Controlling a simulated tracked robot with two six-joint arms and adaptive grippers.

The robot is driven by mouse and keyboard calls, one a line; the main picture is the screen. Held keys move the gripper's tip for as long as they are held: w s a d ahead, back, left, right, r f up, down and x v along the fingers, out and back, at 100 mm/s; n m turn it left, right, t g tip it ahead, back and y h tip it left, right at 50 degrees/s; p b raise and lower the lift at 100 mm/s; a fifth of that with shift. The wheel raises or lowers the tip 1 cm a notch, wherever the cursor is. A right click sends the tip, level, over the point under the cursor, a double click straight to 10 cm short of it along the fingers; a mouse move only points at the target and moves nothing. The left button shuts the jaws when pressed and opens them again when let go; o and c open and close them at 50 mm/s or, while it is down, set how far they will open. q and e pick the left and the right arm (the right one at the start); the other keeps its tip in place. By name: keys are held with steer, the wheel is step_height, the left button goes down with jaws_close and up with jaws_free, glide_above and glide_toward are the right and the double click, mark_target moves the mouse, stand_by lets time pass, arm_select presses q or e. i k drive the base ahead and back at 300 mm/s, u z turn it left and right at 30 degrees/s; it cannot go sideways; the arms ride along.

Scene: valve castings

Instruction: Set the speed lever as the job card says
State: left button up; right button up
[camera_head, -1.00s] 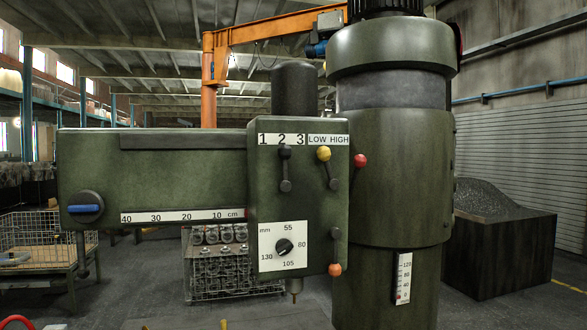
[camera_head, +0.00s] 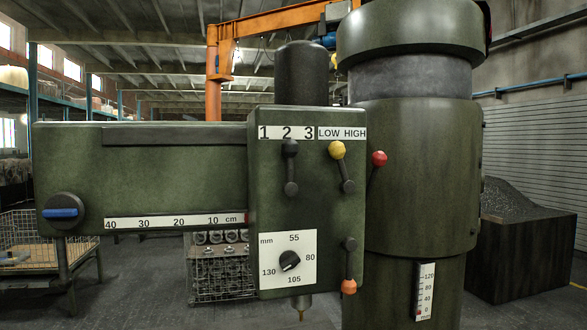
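The drill head (camera_head: 307,215) is a green box in the middle of the view. A lever with a black knob (camera_head: 290,148) stands nearly upright under the 1 2 3 plate (camera_head: 286,132), its knob below the 2. A lever with a yellow knob (camera_head: 336,150) sits under the LOW HIGH plate (camera_head: 342,132) and leans left, its knob below LOW. A red-knobbed lever (camera_head: 379,158) sticks out at the right side of the head. Neither gripper is in view. No job card can be made out.
A black dial (camera_head: 289,261) with mm marks and an orange-knobbed lever (camera_head: 348,287) are lower on the head. The green arm (camera_head: 160,175) bears a blue handle (camera_head: 61,213) and a cm scale. The thick column (camera_head: 420,180) stands right. A wire crate of castings (camera_head: 222,275) stands behind.

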mark_target(289, 148)
steer(key=z, duration=1.15)
steer(key=i, duration=0.15)
steer(key=u, duration=2.8)
steer(key=k, duration=1)
steer(key=z, duration=1.05)
steer(key=i, duration=1)
steer(key=z, duration=0.15)
